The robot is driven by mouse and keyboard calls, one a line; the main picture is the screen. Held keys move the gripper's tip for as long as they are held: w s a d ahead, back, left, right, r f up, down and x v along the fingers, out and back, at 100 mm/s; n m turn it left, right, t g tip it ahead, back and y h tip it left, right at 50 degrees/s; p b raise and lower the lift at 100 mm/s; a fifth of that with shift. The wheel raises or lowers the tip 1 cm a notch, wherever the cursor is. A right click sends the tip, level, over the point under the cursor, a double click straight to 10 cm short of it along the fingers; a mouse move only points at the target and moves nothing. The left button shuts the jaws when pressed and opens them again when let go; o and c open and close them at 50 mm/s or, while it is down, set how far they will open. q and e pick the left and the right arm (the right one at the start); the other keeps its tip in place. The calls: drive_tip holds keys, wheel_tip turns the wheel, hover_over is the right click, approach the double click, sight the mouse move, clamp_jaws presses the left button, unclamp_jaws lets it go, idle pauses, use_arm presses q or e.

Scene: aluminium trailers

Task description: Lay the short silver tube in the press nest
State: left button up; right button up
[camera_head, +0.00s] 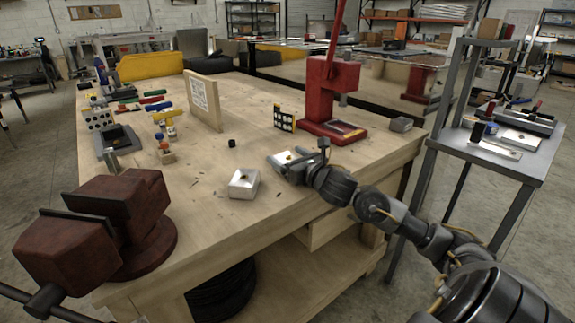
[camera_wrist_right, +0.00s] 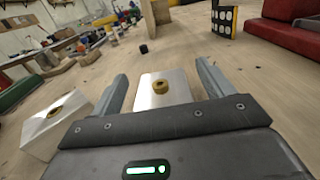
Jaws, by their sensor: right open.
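My right gripper (camera_head: 287,163) is low over the bench, left of and in front of the red press (camera_head: 330,90). In the right wrist view its two fingers (camera_wrist_right: 164,78) are apart. A pale block (camera_wrist_right: 150,98) with a brass ring on top shows between them; I cannot tell if they touch it. A second pale block (camera_head: 243,190) with a brass piece sits to the left, also in the right wrist view (camera_wrist_right: 42,135). A small upright silver cylinder (camera_head: 112,161) by the grey tray may be the short silver tube. I cannot make out the nest at the press base (camera_head: 341,132). My left gripper is out of view.
A dark red vise (camera_head: 110,225) fills the bench's near left. A wooden board (camera_head: 203,98) stands upright mid-bench. A small black cylinder (camera_head: 232,143) and a dotted card (camera_head: 285,121) stand nearby. Several tools lie at the left. The front middle of the bench is mostly clear.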

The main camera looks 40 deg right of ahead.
drive_tip(key=c, duration=1.1)
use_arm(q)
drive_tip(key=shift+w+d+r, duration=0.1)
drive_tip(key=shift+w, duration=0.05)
use_arm(e)
drive_tip(key=shift+c, duration=0.2)
drive_tip(key=shift+r, duration=0.55)
drive_tip(key=r, duration=0.1)
drive_tip(key=s+r, duration=0.1)
drive_tip(key=r, duration=0.1)
drive_tip(key=shift+d+r, duration=0.2)
drive_tip(key=shift+r, duration=0.1)
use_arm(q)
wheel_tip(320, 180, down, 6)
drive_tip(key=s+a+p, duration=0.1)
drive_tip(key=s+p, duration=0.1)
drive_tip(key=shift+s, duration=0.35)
use_arm(e)
drive_tip(key=s+d+r, duration=0.4)
drive_tip(key=s+r, duration=0.4)
drive_tip(key=s, duration=0.4)
drive_tip(key=shift+s, duration=0.15)
